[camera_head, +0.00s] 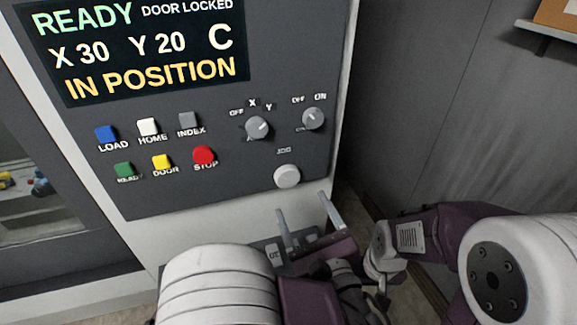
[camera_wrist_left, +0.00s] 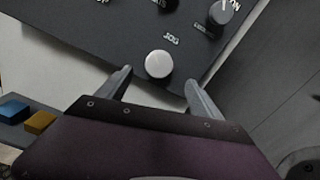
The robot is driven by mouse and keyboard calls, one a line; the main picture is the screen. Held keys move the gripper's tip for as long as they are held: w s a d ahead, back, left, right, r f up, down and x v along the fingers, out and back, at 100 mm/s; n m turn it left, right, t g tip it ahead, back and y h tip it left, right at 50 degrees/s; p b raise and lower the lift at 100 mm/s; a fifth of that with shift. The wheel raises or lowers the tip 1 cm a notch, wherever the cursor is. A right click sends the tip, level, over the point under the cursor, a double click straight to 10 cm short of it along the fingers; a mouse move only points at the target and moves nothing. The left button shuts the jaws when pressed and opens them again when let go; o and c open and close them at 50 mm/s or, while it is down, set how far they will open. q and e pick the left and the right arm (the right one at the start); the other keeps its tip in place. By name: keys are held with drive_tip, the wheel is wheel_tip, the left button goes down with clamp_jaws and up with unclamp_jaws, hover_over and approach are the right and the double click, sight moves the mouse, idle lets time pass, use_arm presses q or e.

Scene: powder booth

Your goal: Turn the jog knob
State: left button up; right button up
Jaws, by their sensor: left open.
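The jog knob (camera_head: 287,176) is a round pale knob under the JOG label, at the lower right of the dark control panel (camera_head: 215,190). It also shows in the left wrist view (camera_wrist_left: 159,64), just beyond the fingertips and roughly centred between them in the picture. My left gripper (camera_head: 305,206) is open, with its two grey fingers apart below the knob in the head view. Nothing shows between its fingers (camera_wrist_left: 158,80). The fingers look clear of the knob. My right arm shows at the right, but its fingers are not visible.
Above the knob are a selector knob (camera_head: 257,128) and an OFF/ON knob (camera_head: 313,118). Several buttons, including the red STOP button (camera_head: 204,155), sit to the left. The display (camera_head: 150,45) reads READY and IN POSITION. A grey wall (camera_head: 440,110) stands at the right.

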sight(289, 179)
use_arm(q)
drive_tip(key=p+x, duration=0.2)
drive_tip(key=x, duration=0.6)
drive_tip(key=shift+w+f, duration=0.15)
drive_tip(key=shift+w, duration=0.1)
drive_tip(key=shift+w+a, duration=0.15)
drive_tip(key=shift+w, duration=0.15)
drive_tip(key=c, duration=1.4)
drive_tip(key=shift+o, duration=0.2)
drive_tip(key=shift+p, duration=0.3)
